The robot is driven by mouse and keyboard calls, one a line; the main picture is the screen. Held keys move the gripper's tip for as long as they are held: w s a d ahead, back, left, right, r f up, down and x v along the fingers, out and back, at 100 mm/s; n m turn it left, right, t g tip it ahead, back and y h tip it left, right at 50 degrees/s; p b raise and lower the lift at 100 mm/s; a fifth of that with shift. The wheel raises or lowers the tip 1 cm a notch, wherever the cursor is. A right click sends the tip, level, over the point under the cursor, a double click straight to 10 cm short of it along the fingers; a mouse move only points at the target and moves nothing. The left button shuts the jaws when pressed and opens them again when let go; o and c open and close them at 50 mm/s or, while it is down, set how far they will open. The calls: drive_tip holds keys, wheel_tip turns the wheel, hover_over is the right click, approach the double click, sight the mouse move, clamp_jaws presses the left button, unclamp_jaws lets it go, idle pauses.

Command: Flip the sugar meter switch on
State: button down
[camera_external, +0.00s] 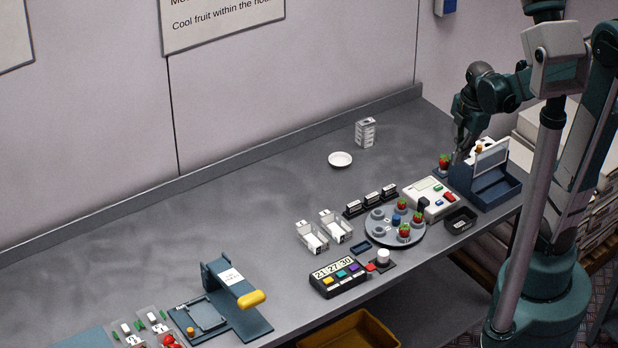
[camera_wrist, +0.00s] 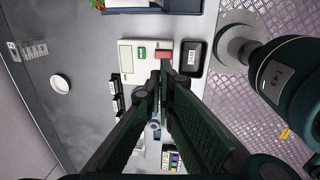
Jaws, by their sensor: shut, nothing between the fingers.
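A white box-shaped meter with a pale display (camera_external: 432,198), likely the sugar meter, stands at the right end of the bench. It also shows in the wrist view (camera_wrist: 150,76). It carries a green part (camera_wrist: 141,53) and a red part (camera_wrist: 163,54); I cannot tell which is the switch or its position. My gripper (camera_external: 458,157) is shut and empty, raised behind the meter, beside the blue machine. In the wrist view my closed fingertips (camera_wrist: 163,68) overlap the meter's lower right part and hide some of it. I see no clear contact.
A blue machine with a raised panel (camera_external: 492,190) stands right of the meter. A black tray (camera_external: 460,220) sits in front. A round grey carousel with strawberries (camera_external: 383,240) and several black blocks (camera_external: 372,198) stand left. The bench's back left is clear.

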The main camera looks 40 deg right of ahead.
sight(445, 194)
drive_tip(key=shift+f, duration=0.2)
idle(0.4)
drive_tip(key=shift+w+f+b, duration=0.3)
drive_tip(key=shift+w+f, duration=0.05)
drive_tip(key=shift+f, duration=1.9)
drive_tip(key=shift+w+f+b, duration=0.3)
drive_tip(key=shift+f, duration=1.95)
drive_tip(key=shift+w+f+b, duration=0.3)
drive_tip(key=shift+w+f, duration=0.05)
drive_tip(key=shift+f, duration=1.9)
drive_tip(key=shift+w+f+g+b, duration=0.2)
drive_tip(key=shift+f+g+b, duration=0.35)
drive_tip(key=shift+b, duration=0.85)
drive_tip(key=shift+w, duration=0.2)
drive_tip(key=shift+s, duration=0.25)
